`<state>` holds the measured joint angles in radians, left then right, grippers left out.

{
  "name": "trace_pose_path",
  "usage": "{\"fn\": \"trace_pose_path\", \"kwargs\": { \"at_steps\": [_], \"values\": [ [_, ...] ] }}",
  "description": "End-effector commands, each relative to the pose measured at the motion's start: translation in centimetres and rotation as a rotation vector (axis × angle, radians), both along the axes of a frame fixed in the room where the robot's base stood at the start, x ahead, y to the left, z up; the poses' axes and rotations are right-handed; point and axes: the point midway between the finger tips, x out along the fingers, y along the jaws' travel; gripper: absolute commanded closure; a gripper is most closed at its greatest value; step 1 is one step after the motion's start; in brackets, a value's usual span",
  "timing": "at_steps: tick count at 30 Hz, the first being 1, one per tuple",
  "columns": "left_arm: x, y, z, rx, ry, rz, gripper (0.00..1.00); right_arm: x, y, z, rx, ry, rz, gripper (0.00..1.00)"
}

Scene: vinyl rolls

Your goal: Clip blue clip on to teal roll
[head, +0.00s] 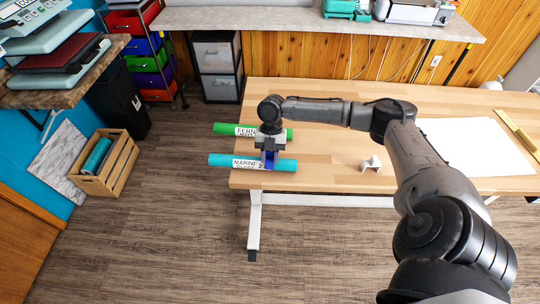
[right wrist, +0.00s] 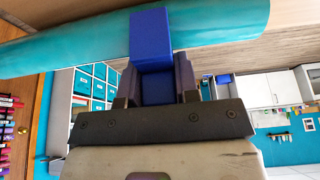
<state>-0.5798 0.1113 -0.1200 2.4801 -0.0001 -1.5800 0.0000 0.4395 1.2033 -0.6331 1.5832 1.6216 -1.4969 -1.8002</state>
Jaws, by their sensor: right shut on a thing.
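The teal roll (head: 225,160), with a label reading "MARINE", lies at the left end of the wooden table and sticks out past its edge. My right gripper (head: 269,151) is above the roll, toward its right part, and is shut on the blue clip (head: 270,161). In the right wrist view the blue clip (right wrist: 151,38) stands between the fingers and overlaps the teal roll (right wrist: 220,24). I cannot tell whether the clip is seated around the roll or only against it. My left gripper is not in view.
A green roll (head: 224,129) labelled "FERN" lies behind the teal one. A small white clip-like piece (head: 371,163) and a white sheet (head: 468,145) are on the table (head: 330,146). A wooden crate (head: 121,168) stands on the floor at left. The table's front middle is clear.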

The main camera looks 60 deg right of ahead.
Motion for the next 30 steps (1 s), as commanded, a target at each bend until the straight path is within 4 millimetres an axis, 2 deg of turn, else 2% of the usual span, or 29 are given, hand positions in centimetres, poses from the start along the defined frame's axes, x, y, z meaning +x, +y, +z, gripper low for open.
{"fn": "trace_pose_path", "kwargs": {
  "at_steps": [6,7,16,30],
  "values": [
    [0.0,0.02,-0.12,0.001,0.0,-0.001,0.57,-0.1,0.03,-0.45,-0.002,0.004,0.001,0.93],
    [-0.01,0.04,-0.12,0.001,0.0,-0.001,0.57,-0.1,0.03,-0.48,-0.002,0.004,0.0,0.7],
    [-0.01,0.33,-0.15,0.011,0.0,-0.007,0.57,-0.21,0.02,-0.61,-0.003,0.008,0.0,0.41],
    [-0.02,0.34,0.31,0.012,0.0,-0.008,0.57,-0.24,-0.18,-0.15,-0.004,0.012,0.001,0.41]
  ]
}}
